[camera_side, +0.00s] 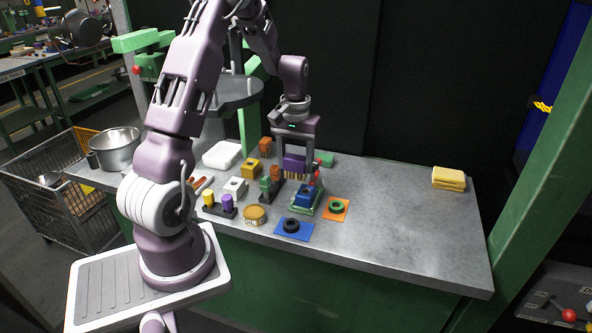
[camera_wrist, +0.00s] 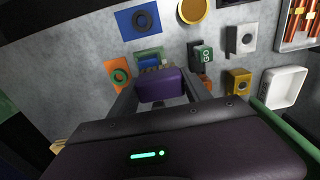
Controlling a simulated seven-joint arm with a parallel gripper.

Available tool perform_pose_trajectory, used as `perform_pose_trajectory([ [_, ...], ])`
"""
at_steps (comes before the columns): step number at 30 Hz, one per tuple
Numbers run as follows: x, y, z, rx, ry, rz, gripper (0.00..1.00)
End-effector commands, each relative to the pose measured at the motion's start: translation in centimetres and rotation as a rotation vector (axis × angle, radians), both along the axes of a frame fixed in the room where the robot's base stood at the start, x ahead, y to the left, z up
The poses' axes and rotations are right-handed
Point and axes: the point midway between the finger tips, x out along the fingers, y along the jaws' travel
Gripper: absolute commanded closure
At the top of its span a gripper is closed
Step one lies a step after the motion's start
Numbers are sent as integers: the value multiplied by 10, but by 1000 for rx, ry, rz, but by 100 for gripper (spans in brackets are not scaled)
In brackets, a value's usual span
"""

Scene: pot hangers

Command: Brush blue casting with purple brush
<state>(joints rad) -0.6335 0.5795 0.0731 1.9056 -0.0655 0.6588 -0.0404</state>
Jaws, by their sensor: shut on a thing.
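My gripper (camera_side: 296,153) is shut on the purple brush (camera_side: 293,164) and holds it upright, bristles down. The blue casting (camera_side: 306,198) sits on a green base (camera_side: 303,210) below and slightly right of the brush in the side view. The bristles appear above and behind the casting; I cannot tell whether they touch it. In the wrist view, the purple brush block (camera_wrist: 161,86) lies between my fingers and covers part of the bristles. The blue casting (camera_wrist: 149,61) shows just beyond it, partly hidden.
A blue mat with a black ring (camera_side: 292,226) and an orange mat with a green ring (camera_side: 336,207) lie close by. A round yellow tin (camera_side: 254,215), a white block (camera_side: 235,187) and a yellow block (camera_side: 251,168) stand left. The right bench is clear except a yellow cloth (camera_side: 449,178).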

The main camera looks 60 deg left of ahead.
Motion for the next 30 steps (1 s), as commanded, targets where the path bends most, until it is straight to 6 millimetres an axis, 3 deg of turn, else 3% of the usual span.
perform_pose_trajectory([
  [12, 0, 0, 31, 1, -1, 0, 82],
  [30, 0, 0, 33, 0, 0, 0, 82],
])
